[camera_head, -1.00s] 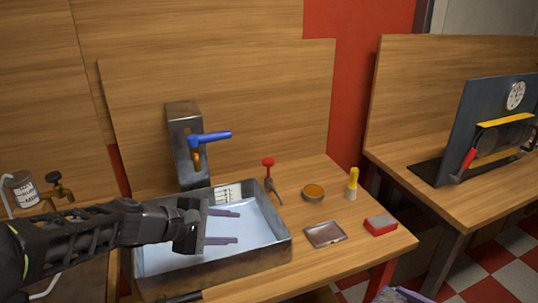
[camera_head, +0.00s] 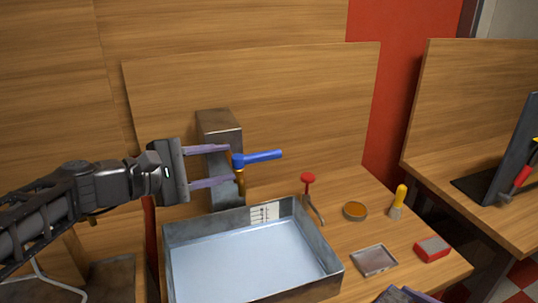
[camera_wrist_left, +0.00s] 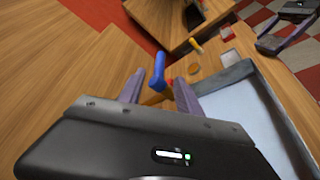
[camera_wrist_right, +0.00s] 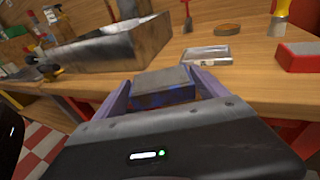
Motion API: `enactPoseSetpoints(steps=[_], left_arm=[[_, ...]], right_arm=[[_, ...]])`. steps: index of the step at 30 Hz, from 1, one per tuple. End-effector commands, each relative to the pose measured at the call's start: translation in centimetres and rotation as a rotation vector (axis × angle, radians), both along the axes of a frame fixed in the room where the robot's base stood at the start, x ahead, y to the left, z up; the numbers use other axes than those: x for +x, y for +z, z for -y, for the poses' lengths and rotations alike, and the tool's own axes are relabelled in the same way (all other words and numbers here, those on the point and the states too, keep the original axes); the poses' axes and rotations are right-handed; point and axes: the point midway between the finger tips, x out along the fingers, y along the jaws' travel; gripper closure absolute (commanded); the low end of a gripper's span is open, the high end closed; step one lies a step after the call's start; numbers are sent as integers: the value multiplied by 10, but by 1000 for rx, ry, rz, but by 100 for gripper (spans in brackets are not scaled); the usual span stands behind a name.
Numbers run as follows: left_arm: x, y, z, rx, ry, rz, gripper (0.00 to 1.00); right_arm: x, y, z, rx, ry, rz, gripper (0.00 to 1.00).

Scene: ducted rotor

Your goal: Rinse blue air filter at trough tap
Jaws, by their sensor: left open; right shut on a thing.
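The tap has a blue lever (camera_head: 262,157) and a brass spout (camera_head: 240,186), mounted on a grey metal post (camera_head: 219,130) behind the metal trough (camera_head: 343,268). My left gripper (camera_head: 232,166) is open at the tap, its fingers one above the other near the lever's base. In the left wrist view the blue lever (camera_wrist_left: 158,70) shows between the fingers; contact cannot be told. My right gripper (camera_wrist_right: 158,88) is shut on the blue air filter (camera_wrist_right: 164,92), a blue and grey block, in front of the bench.
To the trough's right are a red-handled tool (camera_head: 309,190), a round orange tin (camera_head: 354,211), a yellow-handled brush (camera_head: 398,202), a shallow metal tray (camera_head: 374,261) and a red block (camera_head: 432,249). The trough's inside looks clear.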

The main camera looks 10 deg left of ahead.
Motion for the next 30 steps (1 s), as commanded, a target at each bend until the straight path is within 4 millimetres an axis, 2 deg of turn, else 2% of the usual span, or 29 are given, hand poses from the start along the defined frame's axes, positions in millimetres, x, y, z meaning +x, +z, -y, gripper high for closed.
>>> enactPoseSetpoints(steps=[8, 21, 25, 30], left_arm=[[12, -3, 9, -1, -1, -2, 59], [72, -20, 58, 0, -2, -4, 59], [85, -24, 68, -1, -2, -3, 59], [92, -26, 74, 1, -1, -1, 59]], right_arm=[[0, 3, 0, 1, 0, 1, 59], [0, 12, 0, 1, 0, 1, 59], [0, 14, 0, 1, 0, 1, 59], [0, 14, 0, 1, 0, 1, 59]])
